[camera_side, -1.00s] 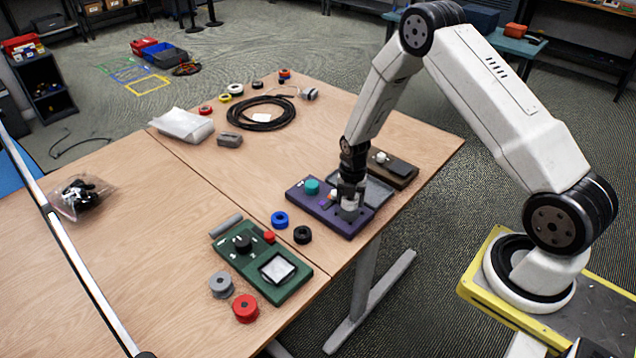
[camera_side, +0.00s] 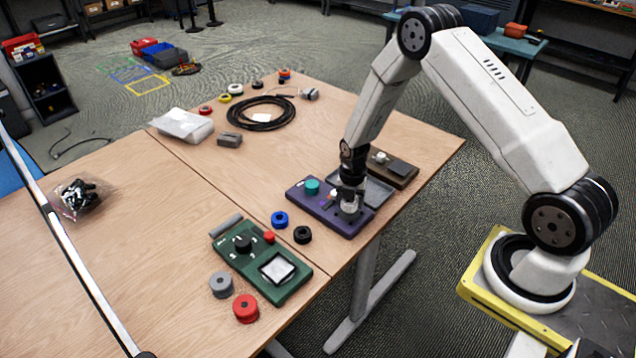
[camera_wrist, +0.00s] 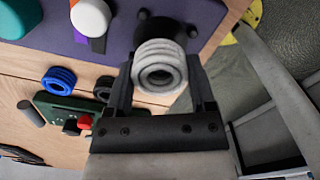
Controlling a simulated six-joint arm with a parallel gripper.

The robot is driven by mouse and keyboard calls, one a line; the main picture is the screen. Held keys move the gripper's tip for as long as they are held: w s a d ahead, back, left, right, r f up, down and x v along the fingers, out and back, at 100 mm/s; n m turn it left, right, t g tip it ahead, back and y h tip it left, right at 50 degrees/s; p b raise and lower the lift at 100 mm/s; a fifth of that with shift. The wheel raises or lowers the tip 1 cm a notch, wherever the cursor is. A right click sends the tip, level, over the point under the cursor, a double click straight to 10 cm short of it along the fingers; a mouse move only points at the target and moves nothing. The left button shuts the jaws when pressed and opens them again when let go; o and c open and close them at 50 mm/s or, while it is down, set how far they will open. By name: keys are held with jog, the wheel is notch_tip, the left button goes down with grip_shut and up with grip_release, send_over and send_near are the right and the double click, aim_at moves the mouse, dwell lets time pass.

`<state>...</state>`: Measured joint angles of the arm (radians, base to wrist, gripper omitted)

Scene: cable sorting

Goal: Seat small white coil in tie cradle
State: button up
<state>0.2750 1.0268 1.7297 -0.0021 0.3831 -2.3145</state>
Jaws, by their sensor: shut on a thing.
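The small white coil (camera_wrist: 160,66) is ribbed with a hollow centre. My gripper (camera_wrist: 160,80) is shut on it, a finger on each side. In the side view, my gripper (camera_side: 350,190) points down over the near right part of the purple board (camera_side: 349,228), with the coil (camera_side: 350,207) at its tip. In the wrist view, a black fixture (camera_wrist: 192,31) on the purple board shows behind the coil and is mostly hidden by it; it may be the tie cradle. I cannot tell whether the coil touches it.
Blue (camera_side: 279,219) and black (camera_side: 302,235) coils and a green board (camera_side: 240,268) lie to the left. The table's right edge is close.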

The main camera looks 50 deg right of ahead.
jog(key=shift+f, duration=1.15)
dwell(0.8)
jog(key=o, duration=1.2)
jog(key=shift+r, duration=0.1)
jog(key=shift+r, duration=3.4)
